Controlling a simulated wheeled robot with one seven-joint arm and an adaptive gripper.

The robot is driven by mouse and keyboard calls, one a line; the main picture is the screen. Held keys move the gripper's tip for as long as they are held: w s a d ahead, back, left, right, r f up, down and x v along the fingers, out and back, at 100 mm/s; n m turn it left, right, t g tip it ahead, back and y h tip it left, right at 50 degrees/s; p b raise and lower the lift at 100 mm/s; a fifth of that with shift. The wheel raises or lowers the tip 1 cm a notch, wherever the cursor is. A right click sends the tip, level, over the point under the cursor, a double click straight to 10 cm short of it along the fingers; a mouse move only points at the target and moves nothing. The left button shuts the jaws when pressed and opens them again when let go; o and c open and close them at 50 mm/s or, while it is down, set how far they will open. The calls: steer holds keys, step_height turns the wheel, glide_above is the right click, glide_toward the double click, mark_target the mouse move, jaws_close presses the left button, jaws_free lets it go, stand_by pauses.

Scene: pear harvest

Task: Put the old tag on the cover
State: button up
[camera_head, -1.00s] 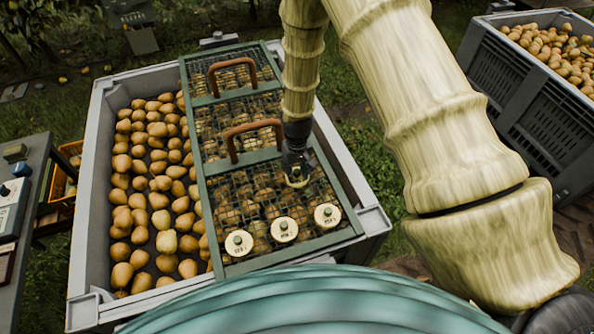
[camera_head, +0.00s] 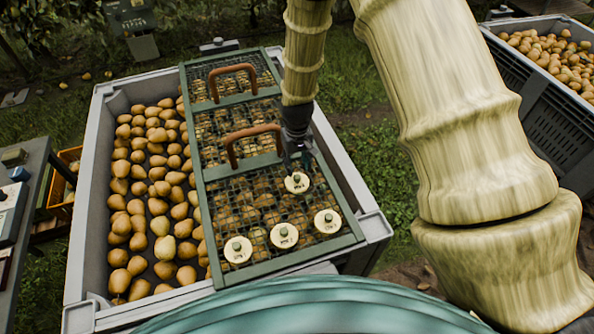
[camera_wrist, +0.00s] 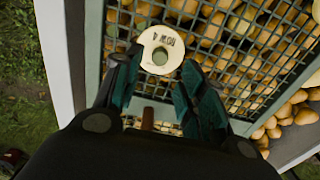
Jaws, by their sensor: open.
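A round cream tag (camera_head: 297,183) with a greenish knob lies on the mesh of the green-framed cover (camera_head: 219,258), just below my gripper (camera_head: 298,164). In the wrist view this tag (camera_wrist: 160,36) shows its lettering upside down, ending in what looks like a 4. My gripper (camera_wrist: 160,65) is open, its dark green fingers apart to either side of the tag's near part, with nothing clearly held. Three similar tags, a left one (camera_head: 238,250), a middle one (camera_head: 284,236) and a right one (camera_head: 327,221), sit along the cover's front end.
The cover lies over the right part of a grey bin (camera_head: 84,190) of pears and has two brown handles, one near (camera_head: 229,150) and one far (camera_head: 213,86). Another pear bin (camera_head: 545,105) stands at right. A table (camera_head: 38,165) stands at left.

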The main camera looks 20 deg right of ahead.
mark_target(297, 176)
steer(key=shift+r, duration=2.55)
